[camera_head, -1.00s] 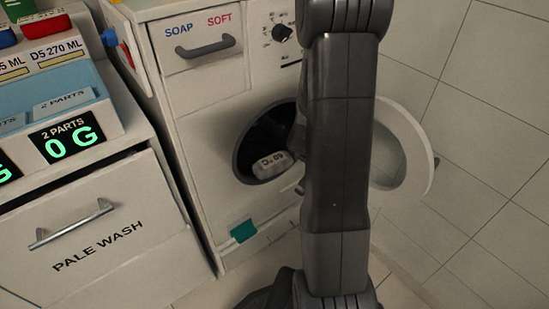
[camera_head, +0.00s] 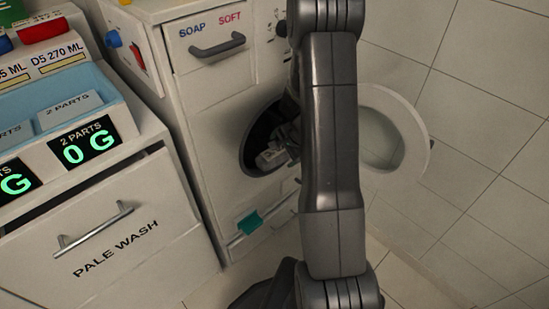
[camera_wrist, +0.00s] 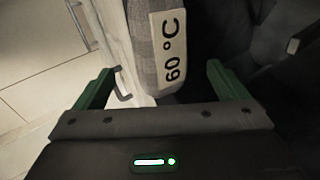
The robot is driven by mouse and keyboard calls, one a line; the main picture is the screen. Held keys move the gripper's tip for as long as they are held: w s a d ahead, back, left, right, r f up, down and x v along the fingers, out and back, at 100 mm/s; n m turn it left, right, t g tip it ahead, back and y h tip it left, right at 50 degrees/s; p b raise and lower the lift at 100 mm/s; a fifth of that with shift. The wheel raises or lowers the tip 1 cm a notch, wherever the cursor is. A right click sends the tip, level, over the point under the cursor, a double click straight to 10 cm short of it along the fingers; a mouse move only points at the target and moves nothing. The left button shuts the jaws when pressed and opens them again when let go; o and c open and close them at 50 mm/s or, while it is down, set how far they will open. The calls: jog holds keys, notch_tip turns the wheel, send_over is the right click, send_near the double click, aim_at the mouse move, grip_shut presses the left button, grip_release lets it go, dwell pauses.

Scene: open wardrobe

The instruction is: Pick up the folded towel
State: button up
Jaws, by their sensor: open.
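The folded towel (camera_wrist: 140,38) is grey with a pale "60 °C" label, and it lies between my fingers in the wrist view. In the head view the towel (camera_head: 268,158) sits in the washing machine's round opening, partly covered by my gripper. My gripper (camera_wrist: 160,80) has green fingers spread wide on both sides of the towel. I cannot tell whether either finger touches it. Most of my gripper is hidden behind my arm in the head view.
The washing machine (camera_head: 210,110) has its round door (camera_head: 408,150) swung open to the right. A "PALE WASH" drawer unit (camera_head: 110,225) stands to the left. A tiled wall (camera_head: 485,120) is on the right. A teal tab (camera_head: 249,222) is below the opening.

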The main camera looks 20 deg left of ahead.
aim_at(278, 153)
jog(key=b+x, duration=0.1)
jog(key=x, duration=0.4)
jog(key=shift+s+a+f, duration=0.1)
jog(key=shift+a+f, duration=0.05)
jog(key=shift+a, duration=0.15)
jog(key=c, duration=1.1)
